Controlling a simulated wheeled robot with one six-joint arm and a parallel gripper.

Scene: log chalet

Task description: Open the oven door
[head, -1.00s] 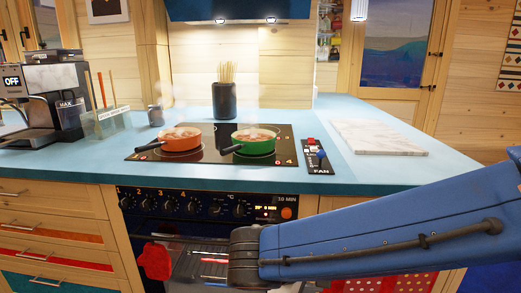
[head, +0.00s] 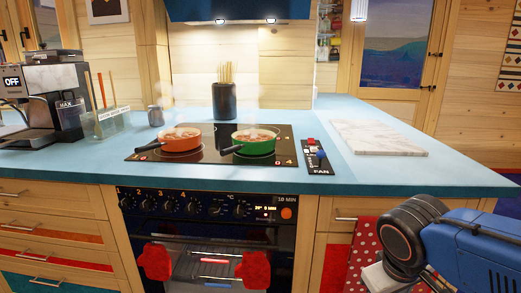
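The oven (head: 207,207) is built into the wooden counter front, with a dark control panel of knobs and a small lit display. Its dark oven door (head: 215,242) is below the panel and looks shut. A window in it shows racks inside. A red mitt (head: 155,262) hangs at the left of the door front and another red mitt (head: 253,269) at the right. The picture's bottom edge cuts off the lower door. My arm shows at the lower right, to the right of the oven. My gripper itself is not clearly visible.
An orange pot (head: 180,138) and a green pot (head: 255,140) steam on the hob (head: 209,147). Drawers (head: 50,235) flank the oven on the left. A red dotted towel (head: 362,246) hangs on the right cabinet, near my arm. The space before the oven door looks clear.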

